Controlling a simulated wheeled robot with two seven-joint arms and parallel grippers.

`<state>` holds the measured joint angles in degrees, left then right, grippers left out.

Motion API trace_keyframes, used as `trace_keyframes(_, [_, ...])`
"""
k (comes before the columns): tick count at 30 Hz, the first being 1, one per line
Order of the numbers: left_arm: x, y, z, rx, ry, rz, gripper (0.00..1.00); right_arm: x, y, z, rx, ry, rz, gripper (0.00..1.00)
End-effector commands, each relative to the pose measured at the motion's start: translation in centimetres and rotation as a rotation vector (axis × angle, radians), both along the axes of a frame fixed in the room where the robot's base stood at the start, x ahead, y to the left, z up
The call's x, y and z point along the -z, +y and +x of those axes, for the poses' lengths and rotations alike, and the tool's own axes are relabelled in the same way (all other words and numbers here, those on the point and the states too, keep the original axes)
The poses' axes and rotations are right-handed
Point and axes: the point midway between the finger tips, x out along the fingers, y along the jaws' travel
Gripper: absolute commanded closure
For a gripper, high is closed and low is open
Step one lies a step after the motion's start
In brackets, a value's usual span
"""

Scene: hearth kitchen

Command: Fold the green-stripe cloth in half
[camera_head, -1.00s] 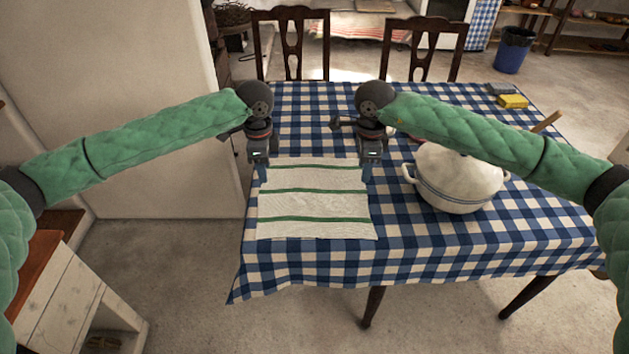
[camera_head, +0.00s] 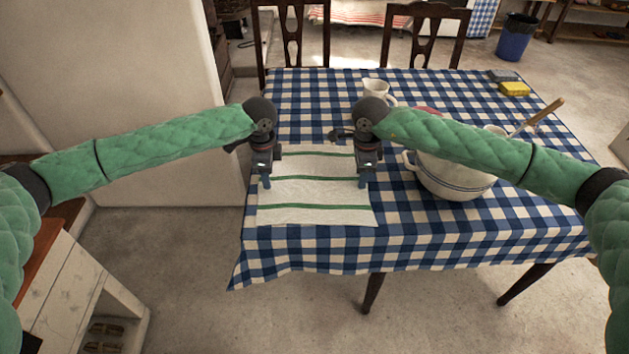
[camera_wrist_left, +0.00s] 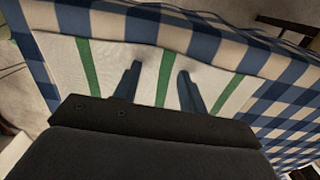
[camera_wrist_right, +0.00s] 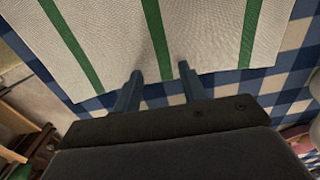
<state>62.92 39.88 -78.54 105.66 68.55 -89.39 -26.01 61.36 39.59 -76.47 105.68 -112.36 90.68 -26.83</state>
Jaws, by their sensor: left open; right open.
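The white cloth with green stripes (camera_head: 312,212) lies flat and unfolded near the left front of the table; it also shows in the left wrist view (camera_wrist_left: 118,60) and the right wrist view (camera_wrist_right: 110,40). My left gripper (camera_head: 266,184) is open and points down at the cloth's left edge, around the middle stripe. My right gripper (camera_head: 363,182) is open and points down at its right edge, also around the middle stripe. In both wrist views the middle stripe runs between the blue fingertips. I cannot tell whether the fingertips touch the cloth.
The table has a blue-checked tablecloth (camera_head: 420,240). A white pot (camera_head: 452,184) with a wooden-handled utensil (camera_head: 541,113) stands to the right of my right gripper. A white jug (camera_head: 375,88) stands behind it. A yellow sponge (camera_head: 514,89) lies at the far right.

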Motion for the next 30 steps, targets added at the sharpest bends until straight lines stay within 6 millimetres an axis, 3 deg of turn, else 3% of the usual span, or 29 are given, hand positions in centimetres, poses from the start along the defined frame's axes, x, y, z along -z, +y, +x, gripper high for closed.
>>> trace_keyframes(9, [0.26,0.0,0.01,0.0,0.0,0.0,0.58,0.28,0.01,0.01,0.0,0.0,0.0,0.58])
trace_keyframes(22, [0.23,0.01,-0.01,0.0,0.001,0.0,1.0,0.24,0.0,0.0,0.0,0.0,0.0,1.0])
trace_keyframes(30, [0.25,0.01,-0.02,0.0,0.001,0.001,1.0,0.24,0.0,0.0,0.0,0.0,0.0,1.0])
